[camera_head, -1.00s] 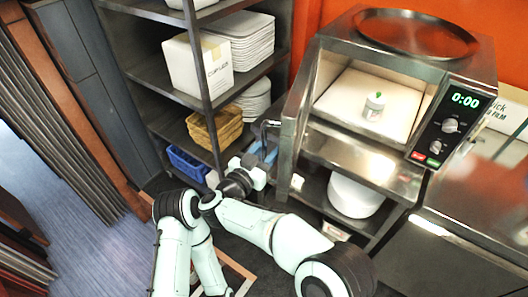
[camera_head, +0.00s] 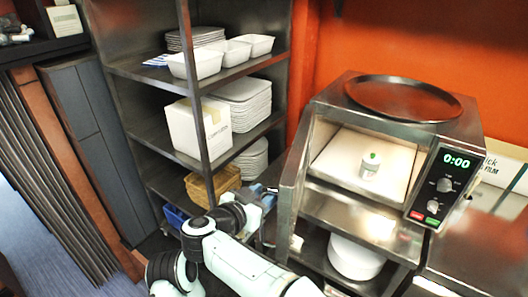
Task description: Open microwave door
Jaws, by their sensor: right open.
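The steel microwave (camera_head: 424,143) stands on the right with its front open. Its door (camera_head: 291,180) is swung wide out to the left and seen nearly edge-on. A small white jar with a green top (camera_head: 370,165) stands on the pale floor inside the lit cavity. My right gripper (camera_head: 266,192) is open at the outer, left side of the door. The door's handle is mostly hidden there, and I cannot tell whether the fingers touch it. My left gripper is not in view.
A dark shelf rack (camera_head: 137,70) with white trays, a carton (camera_head: 190,128) and a wicker basket (camera_head: 212,184) stands left of the door. A round dark pan (camera_head: 405,98) lies on the microwave. A white round container (camera_head: 354,258) sits below.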

